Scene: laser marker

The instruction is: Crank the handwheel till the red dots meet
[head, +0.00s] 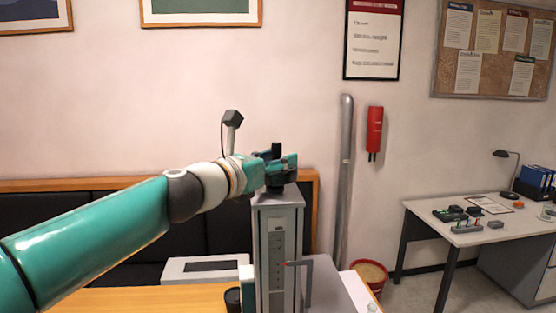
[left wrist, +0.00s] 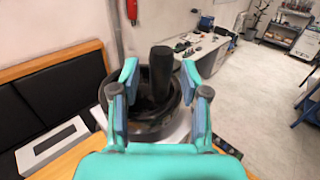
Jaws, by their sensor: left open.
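The laser marker's grey column (head: 277,245) stands upright on the table, with a scale and a small red mark (head: 288,263) on its front. The dark handwheel (left wrist: 150,125) sits on top, with an upright black crank handle (left wrist: 160,65); the handle also shows in the head view (head: 276,150). My left gripper (head: 284,168) is over the column top. In the left wrist view its fingers are open, one on each side of the handle, with gaps visible. The two red dots cannot be made out. My right gripper is out of view.
A wooden table (head: 150,300) carries the machine and a white box-like unit (head: 205,269) to the left. A dark bench stands behind. A grey pipe (head: 343,180) runs up the wall. A white desk (head: 470,225) with small items is at right.

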